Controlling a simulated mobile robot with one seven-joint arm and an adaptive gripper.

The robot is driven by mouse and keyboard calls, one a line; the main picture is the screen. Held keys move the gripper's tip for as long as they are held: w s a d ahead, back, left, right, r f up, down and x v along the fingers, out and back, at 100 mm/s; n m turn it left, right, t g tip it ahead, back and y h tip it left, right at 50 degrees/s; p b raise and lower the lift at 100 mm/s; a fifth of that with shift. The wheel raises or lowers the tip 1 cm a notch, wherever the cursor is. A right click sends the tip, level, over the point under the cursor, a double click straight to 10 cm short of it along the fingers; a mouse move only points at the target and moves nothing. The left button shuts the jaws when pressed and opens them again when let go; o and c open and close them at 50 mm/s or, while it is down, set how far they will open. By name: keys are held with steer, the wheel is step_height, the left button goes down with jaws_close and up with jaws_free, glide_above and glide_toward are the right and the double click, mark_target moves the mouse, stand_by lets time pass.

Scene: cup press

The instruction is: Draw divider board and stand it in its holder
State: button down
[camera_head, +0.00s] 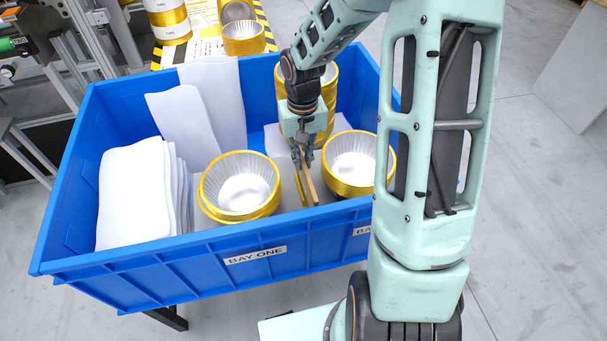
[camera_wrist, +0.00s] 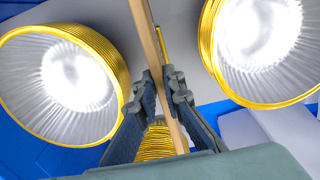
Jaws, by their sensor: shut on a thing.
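The divider board (camera_head: 309,184) is a thin tan wooden board, seen nearly edge-on inside the blue bin (camera_head: 180,262). It stands between two stacks of gold-rimmed foil cups. My gripper (camera_head: 302,152) is above the bin floor, shut on the board's upper part. In the wrist view, the board (camera_wrist: 149,40) runs between the two dark fingers (camera_wrist: 164,86), with a cup stack on either side. I cannot tell whether the board's lower end touches the bin floor. I cannot make out the board's holder in either view.
A left cup stack (camera_head: 240,186) and a right cup stack (camera_head: 352,163) flank the board closely. More gold cups stand behind my gripper. White sheets (camera_head: 133,195) fill the bin's left side. A yellow-black edged table (camera_head: 208,45) with cups is behind. My arm covers the bin's right side.

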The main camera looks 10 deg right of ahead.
steer(key=shift+r+p, duration=0.6)
steer(key=shift+r, duration=0.2)
stand_by(0.5)
steer(key=shift+r+p, duration=1.35)
steer(key=shift+r, duration=0.4)
steer(key=shift+r, duration=0.1)
